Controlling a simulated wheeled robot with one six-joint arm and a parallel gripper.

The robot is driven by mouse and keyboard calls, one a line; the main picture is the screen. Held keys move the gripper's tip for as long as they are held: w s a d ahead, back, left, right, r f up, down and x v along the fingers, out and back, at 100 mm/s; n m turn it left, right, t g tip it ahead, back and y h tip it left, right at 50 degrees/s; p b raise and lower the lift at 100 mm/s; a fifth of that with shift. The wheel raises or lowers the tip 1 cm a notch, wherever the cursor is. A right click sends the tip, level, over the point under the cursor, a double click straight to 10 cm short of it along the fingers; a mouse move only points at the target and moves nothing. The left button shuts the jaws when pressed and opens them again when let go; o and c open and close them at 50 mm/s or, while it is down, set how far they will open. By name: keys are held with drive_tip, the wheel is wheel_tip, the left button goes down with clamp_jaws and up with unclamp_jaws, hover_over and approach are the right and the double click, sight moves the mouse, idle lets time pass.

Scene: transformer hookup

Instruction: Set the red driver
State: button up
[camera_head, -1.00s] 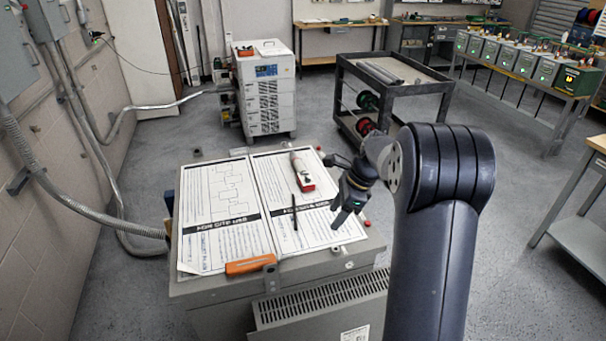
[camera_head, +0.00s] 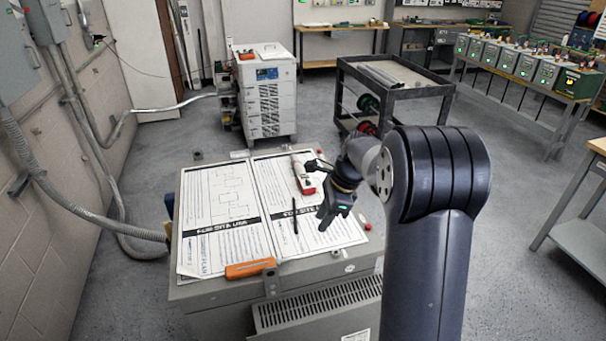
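The red and white driver (camera_head: 303,175) lies on the printed sheets on top of the grey cabinet (camera_head: 215,290), toward the back right of that top. My gripper (camera_head: 323,222) hangs over the right part of the sheets, in front of and to the right of the driver, pointing down and to the left. It does not touch the driver. My gripper is small and dark here, and the gap between its fingers does not show. It appears to hold nothing. My wrist is close to the driver's right side in the picture.
A dark pen-like stick (camera_head: 295,216) and an orange tool (camera_head: 250,268) lie on the sheets (camera_head: 217,215). A small red-tipped item (camera_head: 366,226) is at the cabinet's right edge. A white machine (camera_head: 264,90) and a dark cart (camera_head: 395,90) stand behind on open floor.

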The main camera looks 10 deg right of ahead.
drive_tip(key=s+a+r+n, duration=0.1)
drive_tip(key=s+a, duration=0.1)
drive_tip(key=a, duration=0.2)
drive_tip(key=s+a+n+h, duration=0.1)
drive_tip(key=s+a+n, duration=0.1)
drive_tip(key=a, duration=0.3)
drive_tip(key=s+a+r+n+b, duration=0.1)
drive_tip(key=a+n, duration=0.1)
drive_tip(key=a, duration=0.2)
drive_tip(key=shift+s+a+r, duration=0.25)
drive_tip(key=shift+s+r, duration=0.1)
drive_tip(key=shift+s, duration=0.05)
drive_tip(key=c, duration=0.4)
drive_tip(key=s+a+r+n, duration=0.1)
drive_tip(key=s+a+n, duration=0.1)
drive_tip(key=s+a, duration=0.1)
drive_tip(key=s+a+n, duration=0.1)
drive_tip(key=s+a, duration=0.2)
drive_tip(key=s+a+r+n+h+b, duration=0.1)
drive_tip(key=s+a+n, duration=0.1)
drive_tip(key=s+a, duration=0.1)
drive_tip(key=shift+s+a+r+n+t, duration=0.2)
drive_tip(key=shift+a+r+n+t, duration=0.1)
drive_tip(key=shift+a+r+t, duration=0.1)
clamp_jaws()
drive_tip(key=shift+s+a, duration=0.25)
drive_tip(key=shift+s, duration=0.1)
drive_tip(key=shift+d, duration=0.1)
